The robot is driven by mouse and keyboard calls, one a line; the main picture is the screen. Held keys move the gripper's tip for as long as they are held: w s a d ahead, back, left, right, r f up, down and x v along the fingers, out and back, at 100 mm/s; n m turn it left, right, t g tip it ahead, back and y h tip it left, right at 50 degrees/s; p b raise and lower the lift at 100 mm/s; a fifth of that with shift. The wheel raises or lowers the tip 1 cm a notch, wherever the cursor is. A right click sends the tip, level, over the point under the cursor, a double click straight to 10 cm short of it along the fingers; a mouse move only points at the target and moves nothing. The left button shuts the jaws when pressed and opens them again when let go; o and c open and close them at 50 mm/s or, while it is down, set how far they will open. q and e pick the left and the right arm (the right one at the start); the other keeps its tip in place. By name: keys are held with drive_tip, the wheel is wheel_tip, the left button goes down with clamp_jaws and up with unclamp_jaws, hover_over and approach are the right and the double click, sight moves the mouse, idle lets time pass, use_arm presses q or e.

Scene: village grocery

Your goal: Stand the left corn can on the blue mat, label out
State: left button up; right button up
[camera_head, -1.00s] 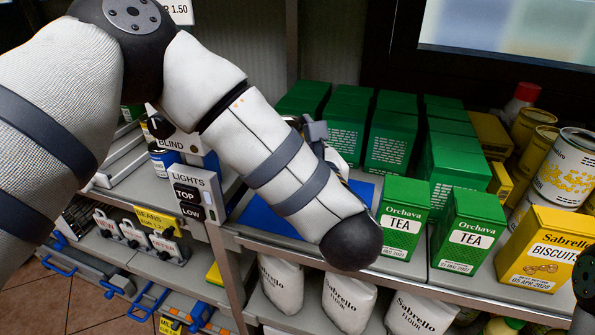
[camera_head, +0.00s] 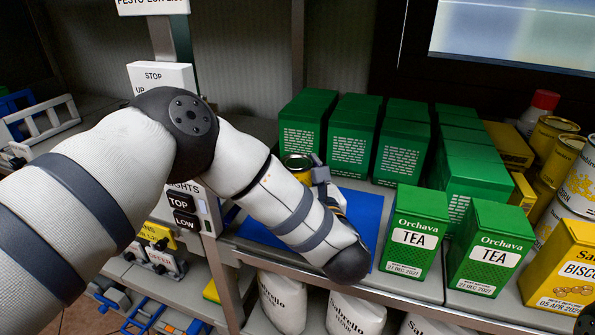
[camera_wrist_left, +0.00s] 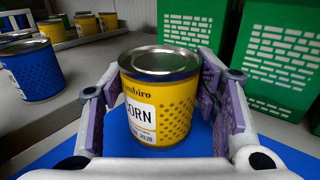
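The yellow corn can (camera_wrist_left: 160,105) stands upright between the two fingers of my left gripper (camera_wrist_left: 160,95), which look shut on its sides. Its white CORN label (camera_wrist_left: 141,118) faces the wrist camera, turned somewhat left. The can is over the blue mat (camera_wrist_left: 190,145); I cannot tell whether its base touches. In the head view, only the can's upper part (camera_head: 298,170) shows behind my left forearm, and the gripper (camera_head: 322,185) is mostly hidden. The blue mat (camera_head: 366,205) lies on the shelf left of the front tea boxes.
Green tea boxes (camera_head: 415,232) stand right of and behind the mat. A biscuit box (camera_head: 562,265) and larger corn cans (camera_head: 575,185) are farther right. A blue can (camera_wrist_left: 35,72) stands left of the held can. The LIGHTS switch panel (camera_head: 183,212) is at the shelf's left.

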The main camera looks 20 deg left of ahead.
sight(302, 178)
use_arm(q)
drive_tip(key=shift+o, duration=1.3)
drive_tip(key=shift+r, duration=0.25)
drive_tip(key=v, duration=0.5)
drive_tip(key=shift+s+d+f, duration=0.1)
drive_tip(key=shift+d, duration=0.05)
drive_tip(key=v, duration=0.2)
drive_tip(key=p+v, duration=0.1)
drive_tip(key=v, duration=0.1)
drive_tip(key=p+v, duration=0.1)
drive_tip(key=v, duration=0.1)
drive_tip(key=shift+s+d+r, duration=0.1)
drive_tip(key=shift+r, duration=0.2)
drive_tip(key=shift+s+d+f, duration=0.1)
drive_tip(key=shift+s+f, duration=0.1)
drive_tip(key=shift+s, duration=0.05)
drive_tip(key=shift+f, duration=0.1)
use_arm(e)
drive_tip(key=shift+w+r+t, duration=0.4)
drive_tip(key=shift+w+r, duration=0.75)
drive_tip(key=shift+r, duration=0.1)
drive_tip(key=shift+s, duration=0.1)
